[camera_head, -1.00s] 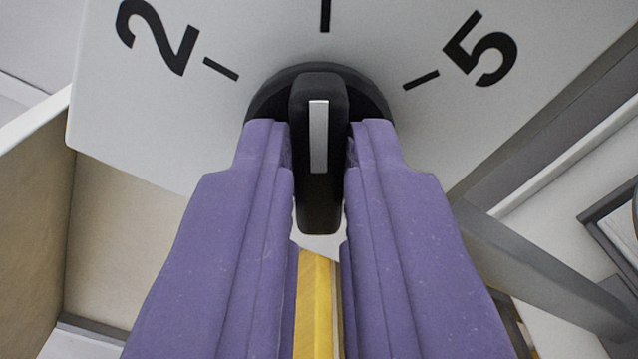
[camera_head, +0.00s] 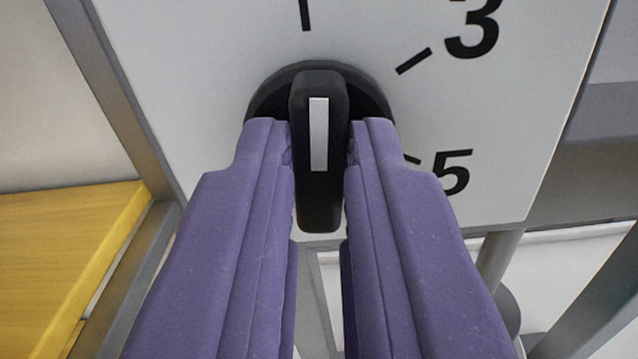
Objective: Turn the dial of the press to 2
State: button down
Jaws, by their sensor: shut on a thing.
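The dial's black knob (camera_head: 320,205) sits on the white face of the press (camera_head: 215,100), with a white pointer line (camera_head: 318,135) pointing up in the picture. My gripper (camera_head: 319,145) has purple fingers shut on the knob's grip bar, one on each side. A black tick (camera_head: 305,14) stands above the knob, nearly in line with the pointer and slightly left of it. Its numeral is out of view. The 3 (camera_head: 473,28) is at upper right with its own tick (camera_head: 414,61). The 5 (camera_head: 444,172) is at right, its tick partly hidden by a finger.
A yellow surface (camera_head: 60,230) lies at lower left. A grey frame post (camera_head: 115,90) runs along the left edge of the press face. Grey posts (camera_head: 499,258) stand below the face at lower right.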

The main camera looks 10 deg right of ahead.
jog(key=shift+f+n+b, duration=0.25)
jog(key=shift+n+b, duration=0.25)
jog(key=shift+n, duration=0.1)
jog(key=c, duration=1.1)
grip_release()
jog(key=shift+r, duration=0.15)
jog(key=v, duration=0.7)
jog(key=shift+s+a+p, duration=0.15)
jog(key=shift+s+p, duration=0.25)
